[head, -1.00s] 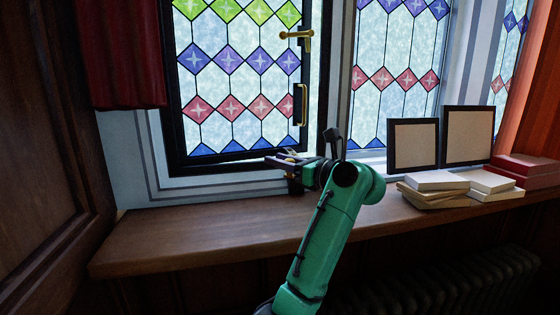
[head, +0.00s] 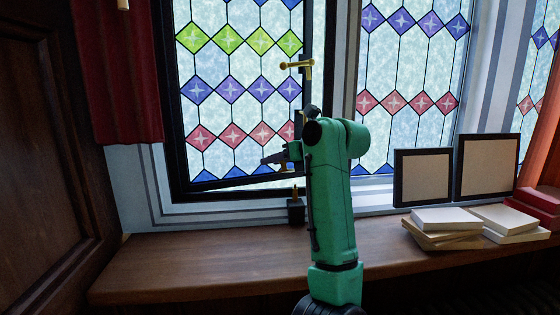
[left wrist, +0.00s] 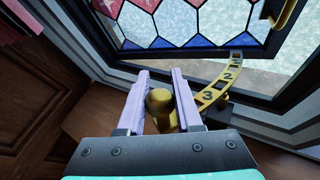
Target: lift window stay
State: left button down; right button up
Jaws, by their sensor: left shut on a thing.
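The window stay (left wrist: 208,97) is a curved yellow bar with dark numbered patches, seen in the left wrist view running from a brass knob (left wrist: 160,100) towards the bottom of the leaded window sash (left wrist: 180,48). My left gripper (left wrist: 162,75) is shut on the knob end, one pale finger on each side. In the head view my left gripper (head: 276,160) is in front of the sash's lower edge, above a small black block (head: 296,211) on the sill. My arm hides much of the stay there. My right gripper is not in view.
The sash stands ajar, with a brass handle (head: 297,65) on its edge. The wooden sill (head: 200,262) is clear at left. Picture frames (head: 423,178) and stacked books (head: 445,218) stand at right. A red curtain (head: 118,80) hangs at left.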

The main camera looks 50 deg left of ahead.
pick_arm(q)
jog(key=shift+s+d+r, duration=0.2)
jog(key=shift+s+r, duration=0.05)
jog(key=shift+s, duration=0.3)
jog(key=shift+s+d+r, duration=0.15)
jog(key=shift+s+r, duration=0.1)
jog(key=shift+s, duration=0.25)
jog(key=c, duration=0.7)
grip_release()
jog(key=shift+o, duration=0.5)
jog(key=shift+w+a, duration=0.1)
jog(key=b+v, duration=0.4)
jog(key=v, duration=1)
jog(key=shift+w+d, duration=0.2)
jog(key=shift+d, duration=0.05)
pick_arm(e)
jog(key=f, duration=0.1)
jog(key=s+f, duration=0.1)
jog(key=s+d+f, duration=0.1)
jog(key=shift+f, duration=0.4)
pick_arm(q)
jog(key=shift+w+a+f, duration=0.1)
jog(key=shift+f, duration=0.1)
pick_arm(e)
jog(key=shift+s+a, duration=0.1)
